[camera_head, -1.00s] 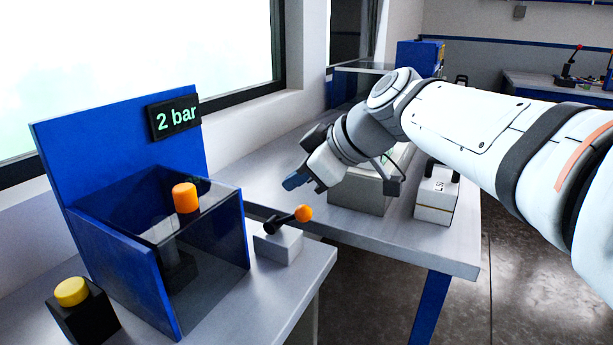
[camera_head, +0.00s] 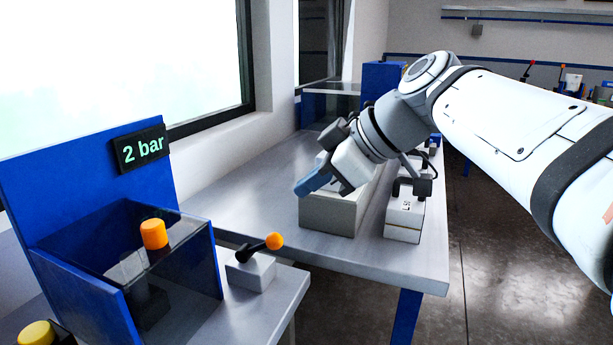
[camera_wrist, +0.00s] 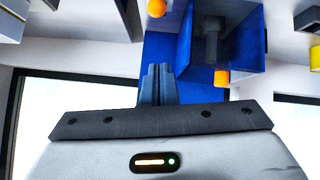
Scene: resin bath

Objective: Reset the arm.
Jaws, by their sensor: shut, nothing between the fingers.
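My gripper (camera_head: 316,183) is at the end of my white arm, held in the air over the far bench, in front of a grey-beige box. Its blue fingers point down and to the left. In the wrist view the fingers (camera_wrist: 157,82) are together with nothing between them. The fingers look clear of the lever with the orange ball knob (camera_head: 273,241), which stands on a small grey block on the near bench.
A blue open-topped box (camera_head: 80,275) with an orange cylinder (camera_head: 154,235) stands on the near bench under a "2 bar" display (camera_head: 140,148). A yellow button (camera_head: 36,334) is at lower left. A white box (camera_head: 405,215) is on the far bench (camera_head: 250,175).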

